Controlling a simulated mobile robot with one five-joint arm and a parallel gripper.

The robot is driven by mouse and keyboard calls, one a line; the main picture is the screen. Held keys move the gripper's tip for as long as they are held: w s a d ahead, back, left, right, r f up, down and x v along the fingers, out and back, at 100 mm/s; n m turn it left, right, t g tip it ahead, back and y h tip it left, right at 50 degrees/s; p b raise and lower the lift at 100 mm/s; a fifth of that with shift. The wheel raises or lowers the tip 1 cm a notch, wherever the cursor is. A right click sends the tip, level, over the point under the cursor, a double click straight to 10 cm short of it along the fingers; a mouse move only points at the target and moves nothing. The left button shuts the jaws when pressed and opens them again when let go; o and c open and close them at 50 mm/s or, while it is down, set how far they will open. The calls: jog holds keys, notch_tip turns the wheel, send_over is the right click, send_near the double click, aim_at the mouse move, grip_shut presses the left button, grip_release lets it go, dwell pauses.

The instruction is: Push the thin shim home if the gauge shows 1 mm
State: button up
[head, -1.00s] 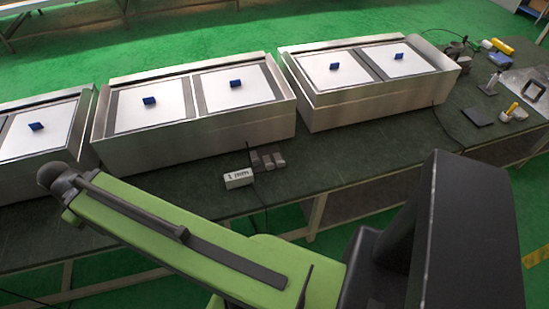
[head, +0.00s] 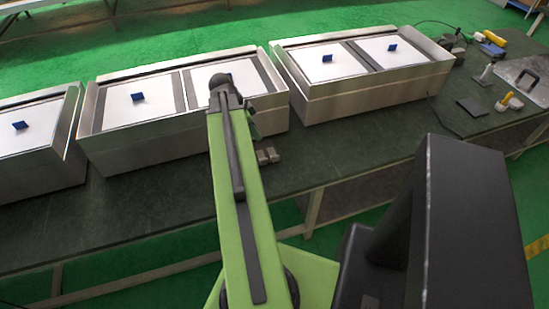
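The gauge, a small white box, is hidden behind my raised green arm now. No thin shim can be told apart for certain. Small grey-brown blocks (head: 268,155) lie on the dark bench just right of my arm, partly covered by it. My gripper cannot be made out.
Another metal unit (head: 375,95) with blue-tabbed white panels stands to the right, and a third (head: 40,150) at the left edge. A black pad (head: 473,107) and loose tools lie at the bench's right end. The dark green bench front (head: 140,215) is clear.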

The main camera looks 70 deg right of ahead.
aim_at(276, 156)
jog(key=shift+m, duration=0.3)
jog(key=b+x, duration=1)
jog(key=x, duration=0.1)
jog(key=b+x, duration=0.5)
jog(key=shift+s+d+f, duration=0.25)
jog(key=shift+s, duration=0.2)
jog(key=shift+s+d+f+b, duration=0.2)
jog(key=shift+s+f+b, duration=0.05)
jog(key=shift+f+b, duration=0.25)
jog(key=shift+r, duration=0.1)
jog(key=shift+c, duration=0.4)
grip_shut()
